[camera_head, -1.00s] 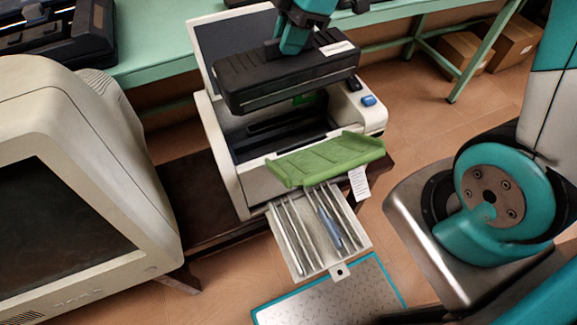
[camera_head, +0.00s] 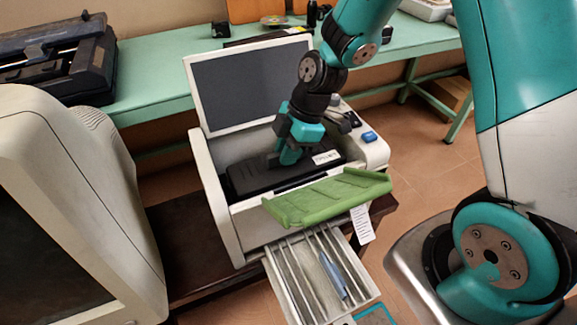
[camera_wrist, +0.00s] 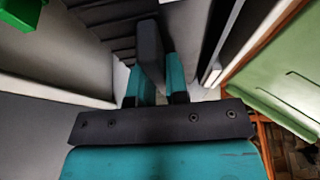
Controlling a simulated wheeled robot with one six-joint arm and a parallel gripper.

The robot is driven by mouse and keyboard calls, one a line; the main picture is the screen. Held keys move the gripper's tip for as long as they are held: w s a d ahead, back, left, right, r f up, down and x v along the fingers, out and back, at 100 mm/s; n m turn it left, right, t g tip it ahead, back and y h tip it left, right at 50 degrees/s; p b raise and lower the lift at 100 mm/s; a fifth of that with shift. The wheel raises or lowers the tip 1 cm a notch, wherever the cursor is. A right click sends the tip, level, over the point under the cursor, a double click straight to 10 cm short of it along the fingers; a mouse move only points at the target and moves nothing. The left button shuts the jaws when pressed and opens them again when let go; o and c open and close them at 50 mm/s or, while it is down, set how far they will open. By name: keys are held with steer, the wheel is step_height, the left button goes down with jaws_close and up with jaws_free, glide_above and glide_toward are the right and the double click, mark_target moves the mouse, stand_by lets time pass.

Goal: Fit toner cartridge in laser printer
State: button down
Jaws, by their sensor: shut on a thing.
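The black toner cartridge (camera_head: 245,180) sits low inside the open bay of the beige laser printer (camera_head: 222,222), roughly level with its walls. My gripper (camera_head: 289,156) reaches down from above and is shut on the cartridge's top. In the wrist view, my teal fingers (camera_wrist: 155,88) clasp a dark upright grip (camera_wrist: 150,52) of the cartridge. The printer's lid (camera_head: 252,85) stands raised behind the bay. Its green front flap (camera_head: 325,197) is folded down. The cartridge's underside and its seating are hidden.
A slotted tray (camera_head: 290,278) holding a blue pen-like tool (camera_head: 333,273) juts out in front of the printer. A beige monitor (camera_head: 75,200) stands close on the left. A green bench (camera_head: 150,75) runs behind. A blue button (camera_head: 369,136) is on the printer's right.

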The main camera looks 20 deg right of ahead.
mark_target(287, 167)
steer(key=shift+f, duration=2.15)
steer(key=shift+f, duration=0.1)
steer(key=shift+f+b, duration=0.25)
steer(key=shift+b, duration=0.2)
steer(key=c, duration=1.1)
jaws_free()
steer(key=shift+r, duration=0.15)
